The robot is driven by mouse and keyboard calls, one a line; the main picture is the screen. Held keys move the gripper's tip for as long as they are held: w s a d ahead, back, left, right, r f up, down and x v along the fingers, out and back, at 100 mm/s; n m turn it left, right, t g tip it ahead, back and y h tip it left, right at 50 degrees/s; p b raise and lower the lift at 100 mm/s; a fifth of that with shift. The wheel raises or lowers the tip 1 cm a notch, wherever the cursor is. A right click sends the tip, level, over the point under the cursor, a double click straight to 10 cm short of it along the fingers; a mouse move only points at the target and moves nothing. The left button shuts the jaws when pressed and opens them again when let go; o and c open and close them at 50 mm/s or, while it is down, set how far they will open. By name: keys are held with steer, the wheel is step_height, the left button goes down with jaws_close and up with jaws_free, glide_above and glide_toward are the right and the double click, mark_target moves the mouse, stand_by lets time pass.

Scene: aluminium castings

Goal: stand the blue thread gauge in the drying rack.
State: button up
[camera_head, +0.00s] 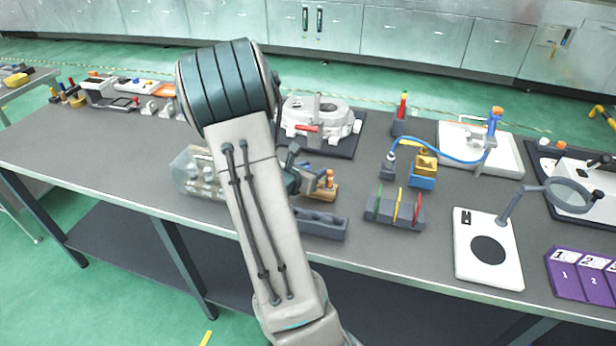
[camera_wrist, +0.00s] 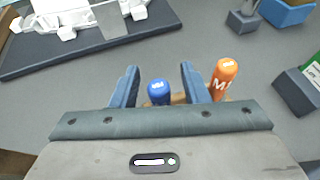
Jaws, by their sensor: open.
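The blue thread gauge (camera_wrist: 158,92) shows its round blue end between the two fingers of my gripper (camera_wrist: 159,69) in the wrist view. The fingers are open, with a gap on each side of it. In the head view my arm hides the blue gauge. An orange gauge (camera_wrist: 222,80) stands just right of the right finger; in the head view it stands in a small wooden block (camera_head: 322,193). A dark slotted rack (camera_head: 391,215) with green, yellow and red upright pieces stands to the right. A grey block with round hollows (camera_head: 320,224) lies in front. I cannot tell which is the drying rack.
A white casting (camera_head: 315,118) on a dark mat stands behind the gripper. A clear box (camera_head: 190,168) is left of my arm. A blue bin (camera_head: 422,183) and a white magnifier stand (camera_head: 488,262) are to the right. Bare tabletop lies between the wooden block and slotted rack.

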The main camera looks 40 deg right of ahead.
jaws_close()
stand_by(0.3)
